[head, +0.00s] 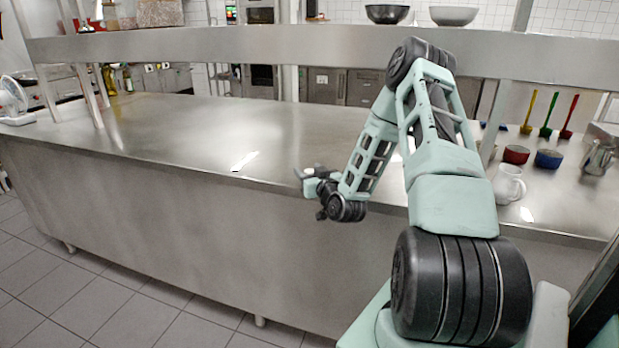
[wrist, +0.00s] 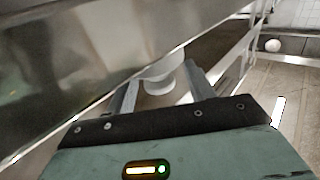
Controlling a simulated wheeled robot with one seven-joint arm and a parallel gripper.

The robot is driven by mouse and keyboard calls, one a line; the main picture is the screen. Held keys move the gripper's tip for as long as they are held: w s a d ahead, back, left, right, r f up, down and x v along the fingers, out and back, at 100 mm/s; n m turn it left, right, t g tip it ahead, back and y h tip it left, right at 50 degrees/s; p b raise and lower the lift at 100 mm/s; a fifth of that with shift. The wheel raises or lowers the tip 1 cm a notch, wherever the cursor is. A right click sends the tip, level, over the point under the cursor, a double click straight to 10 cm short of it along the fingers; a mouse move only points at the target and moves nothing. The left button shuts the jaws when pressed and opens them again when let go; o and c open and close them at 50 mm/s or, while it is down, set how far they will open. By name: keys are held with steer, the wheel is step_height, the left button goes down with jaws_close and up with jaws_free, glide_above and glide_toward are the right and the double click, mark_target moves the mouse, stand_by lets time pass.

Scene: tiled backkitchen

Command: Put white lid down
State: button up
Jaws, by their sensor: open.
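The white lid (wrist: 163,67) shows in the wrist view, with its round knob between the spread fingers of my gripper (wrist: 160,88). The lid appears at the edge of the steel counter (wrist: 85,55); whether it touches the counter is not clear. In the head view a small pale piece, likely the lid (head: 309,171), shows at the tip of my gripper (head: 308,182), by the front edge of the steel counter (head: 190,135). My gripper is open around the knob. The lid's far side is hidden.
A white pitcher (head: 508,186), a red bowl (head: 516,154), a blue bowl (head: 548,159) and a metal pitcher (head: 597,158) stand on the counter's right. A raised steel shelf (head: 250,47) crosses above. The counter's middle and left are mostly clear.

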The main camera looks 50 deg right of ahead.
steer(key=c, duration=1.1)
